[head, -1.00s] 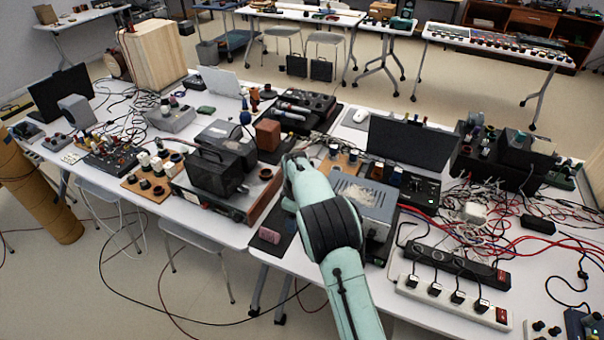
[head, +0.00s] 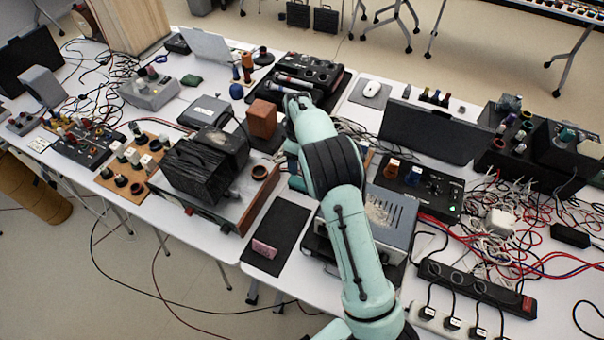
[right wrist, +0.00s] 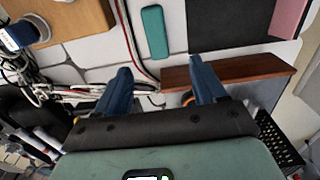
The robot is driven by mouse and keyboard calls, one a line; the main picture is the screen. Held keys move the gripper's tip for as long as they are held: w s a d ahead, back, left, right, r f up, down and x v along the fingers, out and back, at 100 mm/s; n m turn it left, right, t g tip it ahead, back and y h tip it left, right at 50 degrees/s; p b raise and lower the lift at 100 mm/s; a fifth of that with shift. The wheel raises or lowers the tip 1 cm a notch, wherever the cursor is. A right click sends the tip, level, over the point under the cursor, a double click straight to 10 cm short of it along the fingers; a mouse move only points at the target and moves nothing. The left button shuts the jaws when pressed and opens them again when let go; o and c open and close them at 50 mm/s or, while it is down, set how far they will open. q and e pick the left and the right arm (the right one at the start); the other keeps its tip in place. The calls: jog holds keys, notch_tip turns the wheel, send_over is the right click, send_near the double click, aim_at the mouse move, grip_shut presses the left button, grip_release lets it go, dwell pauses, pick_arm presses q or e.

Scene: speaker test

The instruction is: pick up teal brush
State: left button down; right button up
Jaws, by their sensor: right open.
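In the right wrist view, a flat teal block with rounded corners, which I take for the teal brush (right wrist: 155,32), lies on the white table, between dark red and white cables and a black mat (right wrist: 225,28). My right gripper (right wrist: 160,75) is open with its two blue fingers apart. Nothing is between them, and the brush lies past the fingertips, apart from them. In the head view my right arm reaches over the middle of the table and hides most of its gripper; I cannot make out the brush there. My left gripper is not in view.
A reddish-brown wooden edge (right wrist: 228,76) lies close to the right finger. A pink block (right wrist: 289,17) sits on the black mat. In the head view, a grey metal box (head: 385,215) stands right of my arm and a black case (head: 195,172) to its left.

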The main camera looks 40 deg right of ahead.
send_over(302, 182)
jog(key=f, duration=0.4)
jog(key=a+f, duration=0.1)
jog(key=f, duration=0.2)
jog(key=shift+w, duration=0.2)
jog(key=shift+d+f, duration=0.25)
jog(key=shift+f, duration=1.3)
jog(key=shift+d+f, duration=0.2)
jog(key=shift+f, duration=1.35)
jog(key=shift+s, duration=0.1)
jog(key=c, duration=1.1)
